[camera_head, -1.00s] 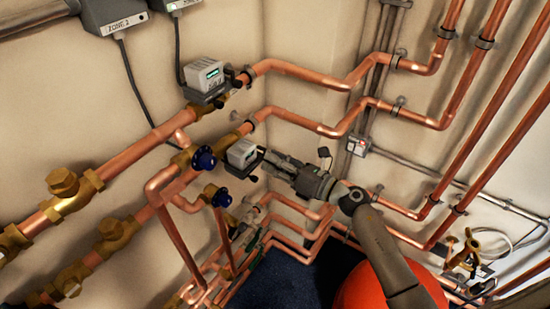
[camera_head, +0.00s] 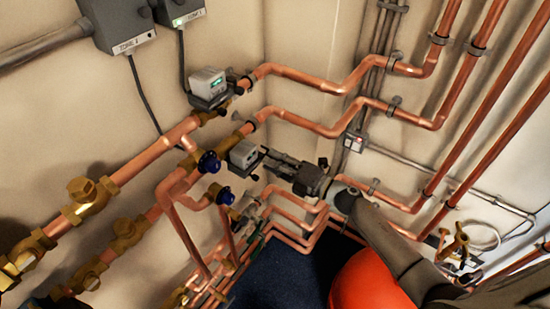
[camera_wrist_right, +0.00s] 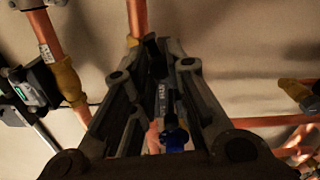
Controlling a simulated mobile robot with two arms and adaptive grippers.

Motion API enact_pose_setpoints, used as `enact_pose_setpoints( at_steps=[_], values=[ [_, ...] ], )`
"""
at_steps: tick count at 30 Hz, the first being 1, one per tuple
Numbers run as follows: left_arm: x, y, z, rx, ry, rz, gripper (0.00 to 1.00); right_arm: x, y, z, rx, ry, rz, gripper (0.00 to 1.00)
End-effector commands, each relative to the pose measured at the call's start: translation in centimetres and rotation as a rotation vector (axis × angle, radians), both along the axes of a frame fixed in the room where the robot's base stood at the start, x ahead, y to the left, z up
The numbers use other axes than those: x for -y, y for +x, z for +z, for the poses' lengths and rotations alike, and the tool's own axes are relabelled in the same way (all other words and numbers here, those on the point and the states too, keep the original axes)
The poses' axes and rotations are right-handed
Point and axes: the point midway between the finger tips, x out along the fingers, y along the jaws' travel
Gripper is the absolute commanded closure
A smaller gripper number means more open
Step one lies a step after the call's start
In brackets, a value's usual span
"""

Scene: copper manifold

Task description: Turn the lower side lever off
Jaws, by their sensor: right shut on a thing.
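The lower grey valve box (camera_head: 243,153) sits on the lower copper pipe in the head view, with a small dark lever (camera_head: 262,151) at its right side. My right gripper (camera_head: 268,161) reaches in from the right, its fingertips at this lever. It is shut on the lever, though the fingers hide most of the contact. In the right wrist view the two fingers (camera_wrist_right: 165,70) lie close together, with a grey labelled part (camera_wrist_right: 162,98) and a blue knob (camera_wrist_right: 175,138) showing between them. My left gripper is in neither view.
The upper valve box (camera_head: 208,83) with a green display sits above. Blue-capped valves (camera_head: 208,162) stand left of the lower box. Copper pipes run below and right of my gripper. A red rounded vessel (camera_head: 370,283) stands under my right arm.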

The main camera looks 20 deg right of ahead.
Motion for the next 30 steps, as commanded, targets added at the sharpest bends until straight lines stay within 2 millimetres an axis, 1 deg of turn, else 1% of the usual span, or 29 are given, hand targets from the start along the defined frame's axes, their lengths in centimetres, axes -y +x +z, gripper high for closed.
enact_pose_setpoints(
  at_steps=[3,12,28,29,30],
  values=[
    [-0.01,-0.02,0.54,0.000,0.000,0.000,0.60,0.06,-0.04,-0.04,-0.047,0.054,-0.001,1.00],
    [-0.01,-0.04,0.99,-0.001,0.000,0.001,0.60,0.05,-0.02,-0.10,-0.113,0.140,-0.001,1.00],
    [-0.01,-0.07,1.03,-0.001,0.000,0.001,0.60,0.02,-0.03,-0.18,-0.127,0.158,-0.001,1.00],
    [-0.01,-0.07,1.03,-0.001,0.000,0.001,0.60,0.02,-0.03,-0.18,-0.127,0.157,-0.001,0.82],
    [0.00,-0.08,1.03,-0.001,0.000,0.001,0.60,0.03,-0.04,-0.18,-0.127,0.157,-0.001,0.77]
  ],
)
